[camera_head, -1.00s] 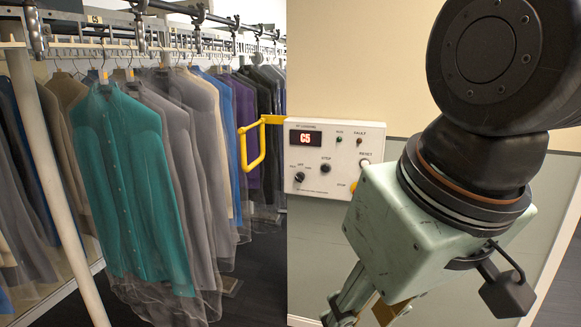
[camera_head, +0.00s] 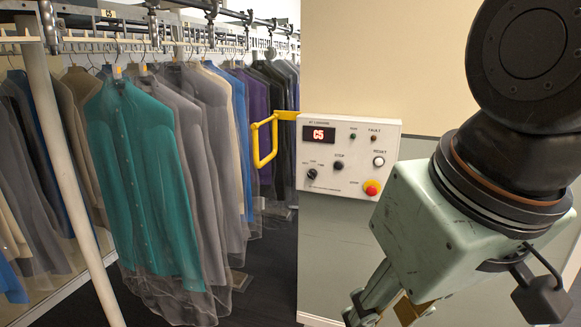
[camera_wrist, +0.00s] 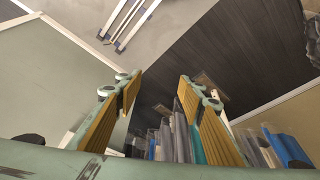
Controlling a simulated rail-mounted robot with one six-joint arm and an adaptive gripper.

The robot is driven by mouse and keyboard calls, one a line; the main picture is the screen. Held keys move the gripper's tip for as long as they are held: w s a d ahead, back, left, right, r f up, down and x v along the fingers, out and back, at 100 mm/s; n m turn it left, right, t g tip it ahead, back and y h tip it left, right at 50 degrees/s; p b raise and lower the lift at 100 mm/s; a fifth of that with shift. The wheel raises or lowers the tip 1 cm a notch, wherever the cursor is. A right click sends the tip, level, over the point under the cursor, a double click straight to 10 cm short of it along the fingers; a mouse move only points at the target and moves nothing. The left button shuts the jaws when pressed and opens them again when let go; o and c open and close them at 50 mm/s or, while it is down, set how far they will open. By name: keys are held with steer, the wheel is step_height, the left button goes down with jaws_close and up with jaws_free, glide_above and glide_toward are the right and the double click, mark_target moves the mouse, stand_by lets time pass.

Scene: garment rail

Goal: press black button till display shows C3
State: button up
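The control panel (camera_head: 347,200) is a white box on the wall, and its lit display (camera_head: 319,134) reads C5 in red. A small black button (camera_head: 338,165) labelled STEP sits below and right of the display. A black rotary knob (camera_head: 311,174) is at its lower left. My gripper (camera_head: 382,300) is low and right of the panel, apart from it, with the fingers pointing down and left. In the wrist view my gripper (camera_wrist: 160,92) shows two fingers with tan pads, wide apart and empty. The panel and button cannot be made out in the wrist view.
A white reset button (camera_head: 379,161) and a red stop button on yellow (camera_head: 371,188) are on the panel's right side. A yellow bar (camera_head: 265,140) sticks out left of it. Bagged garments, with a teal shirt (camera_head: 150,180) in front, hang from the rail at left.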

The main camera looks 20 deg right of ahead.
jaws_close()
stand_by(1.4)
